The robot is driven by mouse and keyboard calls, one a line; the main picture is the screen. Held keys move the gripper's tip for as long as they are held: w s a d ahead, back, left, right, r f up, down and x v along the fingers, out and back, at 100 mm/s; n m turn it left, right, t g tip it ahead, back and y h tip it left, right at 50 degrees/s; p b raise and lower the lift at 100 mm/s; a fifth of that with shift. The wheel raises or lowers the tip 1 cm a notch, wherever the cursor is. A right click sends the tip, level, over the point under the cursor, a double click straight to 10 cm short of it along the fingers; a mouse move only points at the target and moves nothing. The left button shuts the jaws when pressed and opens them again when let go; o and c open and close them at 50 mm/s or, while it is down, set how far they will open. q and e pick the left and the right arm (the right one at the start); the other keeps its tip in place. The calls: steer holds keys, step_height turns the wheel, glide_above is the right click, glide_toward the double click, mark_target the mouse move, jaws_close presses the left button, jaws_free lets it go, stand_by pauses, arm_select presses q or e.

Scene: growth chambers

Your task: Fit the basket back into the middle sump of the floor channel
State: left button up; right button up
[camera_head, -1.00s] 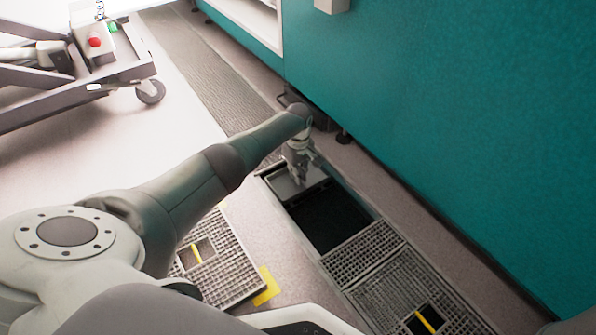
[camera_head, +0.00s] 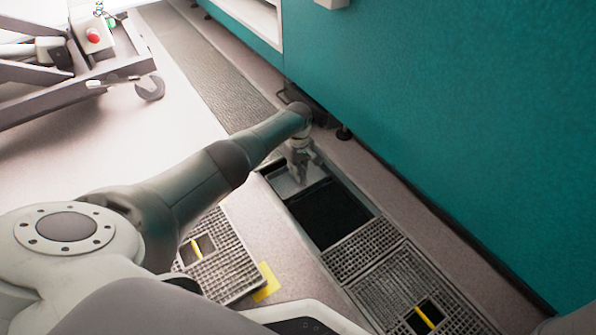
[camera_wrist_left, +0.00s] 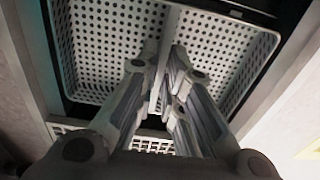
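The basket (camera_wrist_left: 215,45) is a pale perforated tray with a rim and a raised middle bar. In the wrist view it fills the upper part, over dark space. My left gripper (camera_wrist_left: 165,55) has its fingers closed in on both sides of that bar. In the head view my left gripper (camera_head: 299,176) points down into the far end of the open floor channel, with part of the basket (camera_head: 284,184) showing there. The dark open sump (camera_head: 330,215) lies just nearer. Whether the basket is fully seated is hidden. My right gripper is not in view.
A grating (camera_head: 222,262) lies on the floor left of the channel, beside a yellow mark (camera_head: 266,283). Gratings (camera_head: 395,285) cover the near channel. A teal cabinet (camera_head: 440,110) borders the right. A wheeled cart (camera_head: 75,75) stands at upper left.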

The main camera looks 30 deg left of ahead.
arm_select(q)
steer(key=o, duration=0.4)
step_height(320, 180, up, 12)
steer(key=shift+r, duration=0.1)
stand_by(0.6)
steer(key=shift+s, duration=0.1)
